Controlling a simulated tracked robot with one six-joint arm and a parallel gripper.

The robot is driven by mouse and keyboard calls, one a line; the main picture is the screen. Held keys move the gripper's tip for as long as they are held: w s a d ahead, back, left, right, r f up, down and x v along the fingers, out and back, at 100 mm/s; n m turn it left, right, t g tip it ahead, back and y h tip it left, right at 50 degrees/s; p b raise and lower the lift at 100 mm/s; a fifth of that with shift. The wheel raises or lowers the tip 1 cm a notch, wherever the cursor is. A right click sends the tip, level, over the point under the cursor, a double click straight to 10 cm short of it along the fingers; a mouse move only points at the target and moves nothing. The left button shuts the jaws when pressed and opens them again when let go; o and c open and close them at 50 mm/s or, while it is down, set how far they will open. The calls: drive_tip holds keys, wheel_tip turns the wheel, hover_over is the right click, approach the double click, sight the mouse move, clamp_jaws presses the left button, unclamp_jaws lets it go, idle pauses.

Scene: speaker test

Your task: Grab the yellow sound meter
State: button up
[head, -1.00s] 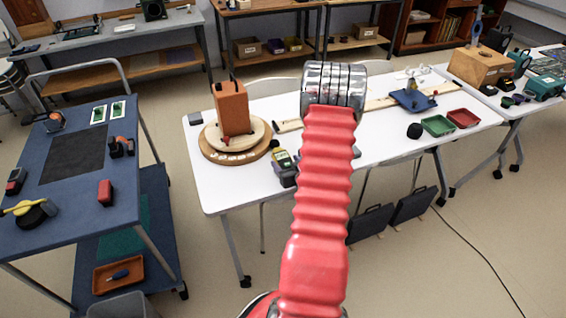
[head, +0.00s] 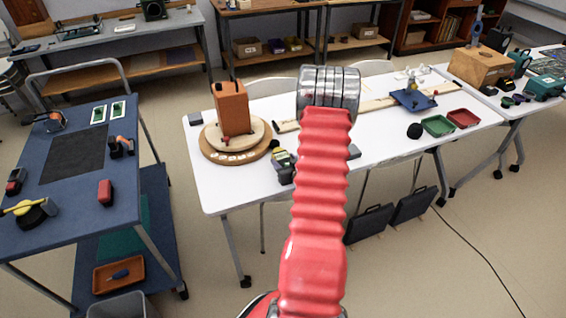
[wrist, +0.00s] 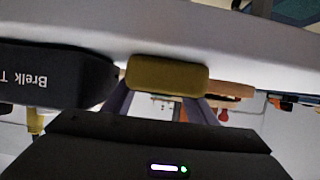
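In the wrist view a yellow block (wrist: 167,75), apparently the meter seen end-on, lies right at the tips of my gripper (wrist: 160,95). Two purple-grey fingers reach up toward its two sides. I cannot tell whether they touch it. In the head view my arm hides most of the gripper.
A black device with "Brelk T" lettering (wrist: 50,75) lies close on the left in the wrist view. An orange box (head: 231,105) stands on the round wooden base (head: 212,150). Green (head: 437,125) and red (head: 464,118) trays lie further right. A blue cart (head: 70,215) stands at left.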

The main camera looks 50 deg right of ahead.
sight(284, 161)
drive_tip(key=c, duration=0.5)
drive_tip(key=shift+r, duration=0.2)
drive_tip(key=shift+c, duration=0.2)
drive_tip(key=shift+r, duration=4.8)
